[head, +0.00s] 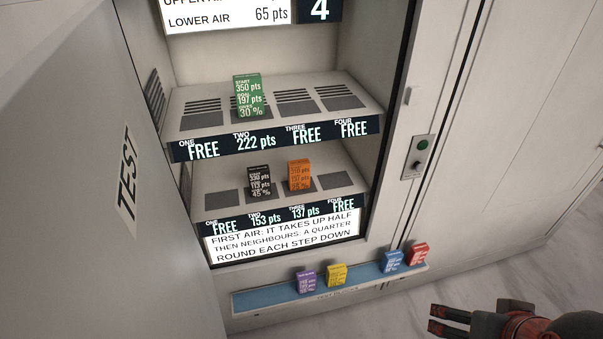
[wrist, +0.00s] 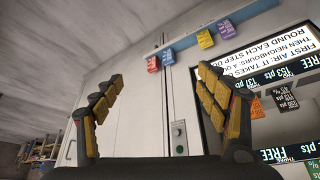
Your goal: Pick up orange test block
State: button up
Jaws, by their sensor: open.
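The orange test block (head: 299,175) stands on the lower shelf of the cabinet, at the position marked three, 137 pts. A black block (head: 259,181) stands to its left at position two. In the wrist view, which is upside down, the orange block (wrist: 257,107) is at the right, beside the black block (wrist: 287,103). My gripper (head: 434,320) is at the lower right of the head view, outside the cabinet and well apart from the orange block. In the wrist view its two fingers (wrist: 155,103) are spread wide with nothing between them.
A green block (head: 248,96) stands on the upper shelf. A blue ledge (head: 262,300) below the cabinet holds purple (head: 306,281), yellow (head: 336,275), blue (head: 392,261) and red (head: 418,254) blocks. An open door marked TEST (head: 128,185) is at left. A switch panel (head: 418,157) is right of the opening.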

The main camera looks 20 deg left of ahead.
aim_at(299, 171)
jog(key=i+l+u, duration=0.35)
jog(key=i, duration=0.2)
jog(key=i+l+u, duration=0.35)
jog(key=i, duration=0.15)
jog(key=u, duration=0.95)
